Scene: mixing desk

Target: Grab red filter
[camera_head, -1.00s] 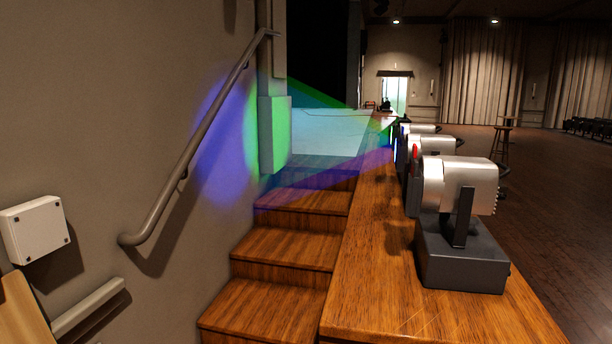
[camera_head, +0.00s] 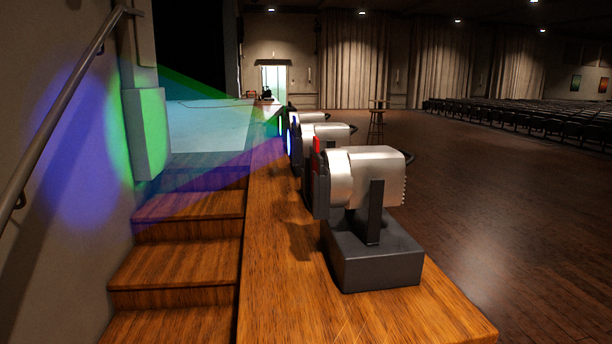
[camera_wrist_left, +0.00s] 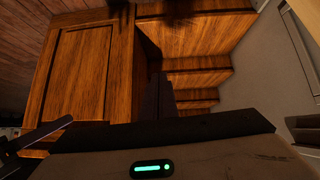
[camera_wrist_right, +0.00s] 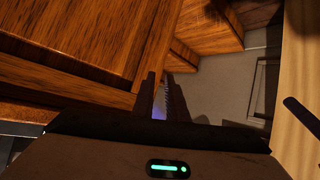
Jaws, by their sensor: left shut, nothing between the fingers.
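The red filter (camera_head: 317,144) shows as a small red patch at the front of the nearest silver spotlight (camera_head: 365,175), by its dark front frame. Most of the filter is hidden by the frame and lamp body. The spotlight stands on a dark grey base on the wooden ledge. Neither gripper is in the head view. My left gripper (camera_wrist_left: 163,95) is shut and empty, with stairs and wood panelling beyond it. Neither wrist view shows the filter.
Two more spotlights (camera_head: 325,133) stand behind the nearest one along the wooden ledge (camera_head: 275,265). Wooden steps (camera_head: 180,265) rise on the left beside a wall with a handrail (camera_head: 62,105). Open floor (camera_head: 470,200) lies to the right, with rows of seats beyond.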

